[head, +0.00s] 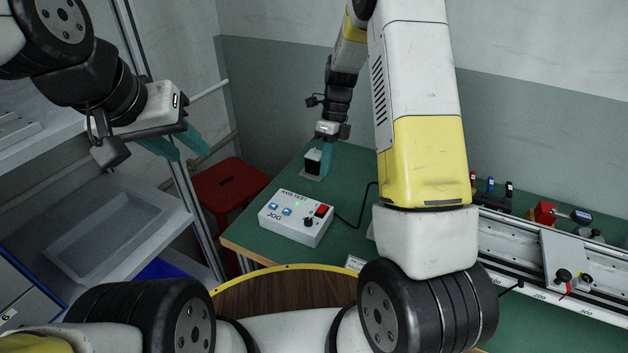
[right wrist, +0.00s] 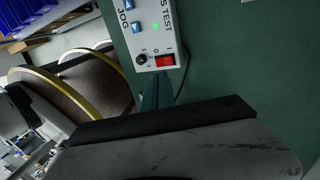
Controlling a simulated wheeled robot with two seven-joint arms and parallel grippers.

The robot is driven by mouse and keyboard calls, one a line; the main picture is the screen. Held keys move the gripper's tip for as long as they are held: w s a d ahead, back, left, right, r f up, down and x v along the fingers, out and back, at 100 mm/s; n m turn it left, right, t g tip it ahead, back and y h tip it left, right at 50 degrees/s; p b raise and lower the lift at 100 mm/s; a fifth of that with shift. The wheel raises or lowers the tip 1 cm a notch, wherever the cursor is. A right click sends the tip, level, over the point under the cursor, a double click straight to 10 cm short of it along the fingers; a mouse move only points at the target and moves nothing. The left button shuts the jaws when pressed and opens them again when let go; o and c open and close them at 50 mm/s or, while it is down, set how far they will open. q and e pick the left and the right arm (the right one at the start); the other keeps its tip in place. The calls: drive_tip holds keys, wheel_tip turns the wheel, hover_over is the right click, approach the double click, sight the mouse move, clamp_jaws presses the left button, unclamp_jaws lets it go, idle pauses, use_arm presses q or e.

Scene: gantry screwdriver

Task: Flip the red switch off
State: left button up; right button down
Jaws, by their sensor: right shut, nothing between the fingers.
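The white control box (head: 296,218) stands on the green table, with AXIS TEST and JOG lettering, blue buttons and a lit green lamp. The red switch (head: 322,210) is at its right end, beside a black knob (head: 308,221). In the right wrist view the red switch (right wrist: 166,61) shows at the end of the box; which way it is tilted is too small to tell. My right gripper (head: 327,172) is shut and empty, behind the box and apart from the switch. Its teal fingers (right wrist: 157,90) point toward the switch end. My left gripper (head: 193,154) is open and empty, at the left.
A small black-and-white block (head: 313,162) is beside my right fingers. A black cable (head: 352,222) runs from the box. A rail with a carriage (head: 570,262) lies at the right. A red stool (head: 230,186) and a grey tray (head: 115,235) are at the left.

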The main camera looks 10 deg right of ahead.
sight(319, 209)
drive_tip(key=x, duration=1)
drive_tip(key=shift+s+f, duration=0.1)
drive_tip(key=shift+f, duration=0.25)
drive_tip(key=shift+a, duration=0.1)
